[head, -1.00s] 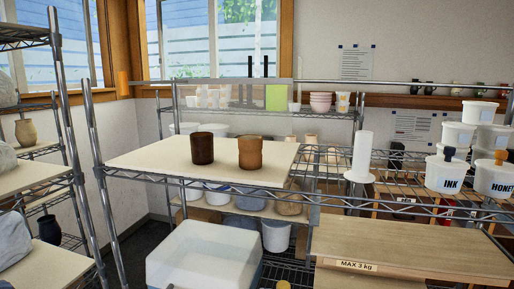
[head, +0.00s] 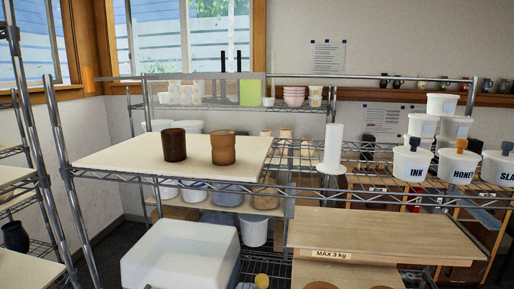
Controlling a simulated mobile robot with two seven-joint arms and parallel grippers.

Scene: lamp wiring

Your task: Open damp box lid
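A large translucent box with a closed white lid (head: 180,248) sits low at the front left, below the shelf with the cups; I take it to be the damp box. Its front is cut off by the bottom edge of the view. Neither of my grippers shows in the head view.
A metal rack holds a cream board (head: 110,160) with a dark brown cup (head: 174,145) and a lighter brown cup (head: 223,148). A wooden shelf (head: 375,232) marked MAX 3 kg is right of the box. Tubs marked INK (head: 411,164) and HONEY stand further right.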

